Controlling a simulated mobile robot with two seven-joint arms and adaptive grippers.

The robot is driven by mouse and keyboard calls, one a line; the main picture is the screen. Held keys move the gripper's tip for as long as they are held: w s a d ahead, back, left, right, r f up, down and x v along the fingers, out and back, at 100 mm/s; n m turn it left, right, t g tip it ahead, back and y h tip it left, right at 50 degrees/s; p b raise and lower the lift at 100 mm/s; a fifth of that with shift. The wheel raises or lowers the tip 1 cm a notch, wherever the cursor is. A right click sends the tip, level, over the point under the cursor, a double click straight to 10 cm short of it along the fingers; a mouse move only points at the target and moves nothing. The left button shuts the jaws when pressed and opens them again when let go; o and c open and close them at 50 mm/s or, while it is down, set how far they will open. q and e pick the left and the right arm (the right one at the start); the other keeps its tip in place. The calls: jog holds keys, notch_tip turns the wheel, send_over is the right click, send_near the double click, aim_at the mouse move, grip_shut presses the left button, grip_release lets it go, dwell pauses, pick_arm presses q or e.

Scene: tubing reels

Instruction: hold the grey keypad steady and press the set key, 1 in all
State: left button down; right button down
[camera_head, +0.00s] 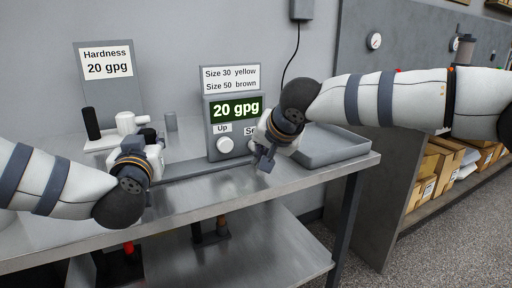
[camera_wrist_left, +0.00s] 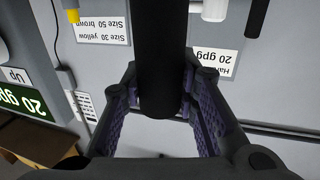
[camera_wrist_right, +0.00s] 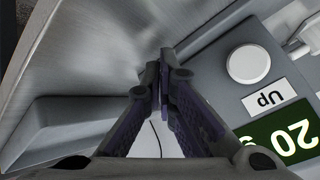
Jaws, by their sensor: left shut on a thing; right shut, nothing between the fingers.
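The grey keypad (camera_head: 215,143) stands on the metal table, its display reading 20 gpg, with a round white Up key (camera_head: 225,145). The Set label (camera_head: 249,131) is partly covered by my right gripper, and the key under it is hidden. My right gripper (camera_head: 264,164) is shut and empty in front of the keypad's right side. In the right wrist view its tips (camera_wrist_right: 163,60) are beside the keypad (camera_wrist_right: 245,98); contact cannot be told. My left gripper (camera_head: 152,152), left of the keypad, is shut on a black cylinder (camera_wrist_left: 162,60); whether this joins the keypad is unclear.
A white holder (camera_head: 103,143) with a black cylinder (camera_head: 91,123) and a white one (camera_head: 126,122) stands at left, before the Hardness 20 gpg sign (camera_head: 107,70). A grey tray (camera_head: 335,151) lies right of the keypad.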

dwell(0.5)
jog(key=shift+w+a, duration=0.15)
jog(key=shift+w, duration=0.25)
jog(key=shift+w+a, duration=0.2)
jog(key=shift+w, duration=0.3)
dwell(0.5)
jog(key=shift+s+d, duration=0.35)
jog(key=shift+s, duration=0.55)
jog(key=shift+s+d, duration=0.3)
jog(key=shift+s, duration=0.45)
jog(key=shift+s+d, duration=0.35)
jog(key=shift+s, duration=0.45)
jog(key=shift+s+d, duration=0.3)
jog(key=shift+s, duration=0.45)
